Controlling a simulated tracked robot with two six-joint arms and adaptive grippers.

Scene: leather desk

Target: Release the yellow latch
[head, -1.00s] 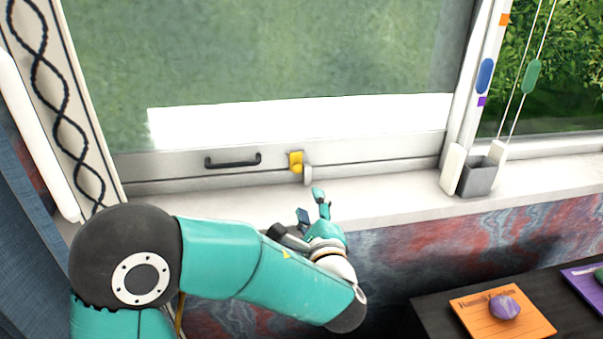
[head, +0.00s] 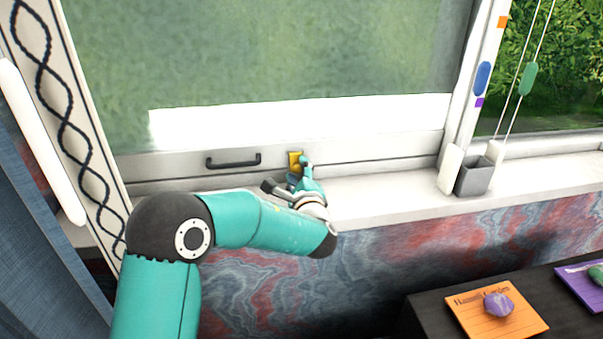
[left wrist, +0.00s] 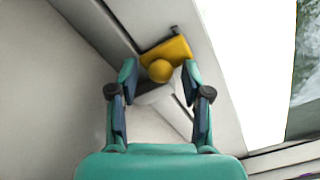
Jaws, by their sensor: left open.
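The yellow latch (head: 295,160) is a small plate with a round knob, set on the lower rail of the window sash. It also shows in the left wrist view (left wrist: 165,62), with its knob just beyond and between the fingertips. My left gripper (head: 291,175) is open right in front of the latch, and its fingers partly cover the latch in the head view. In the left wrist view the two fingers (left wrist: 158,80) stand apart on either side of the knob. I cannot tell whether either finger touches it. My right gripper is not in view.
A black handle (head: 233,160) is on the same rail, left of the latch. The white sill (head: 400,195) runs below. A grey box (head: 475,178) and cords are at the right. A dark table (head: 425,315) with an orange card (head: 480,318) is at lower right.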

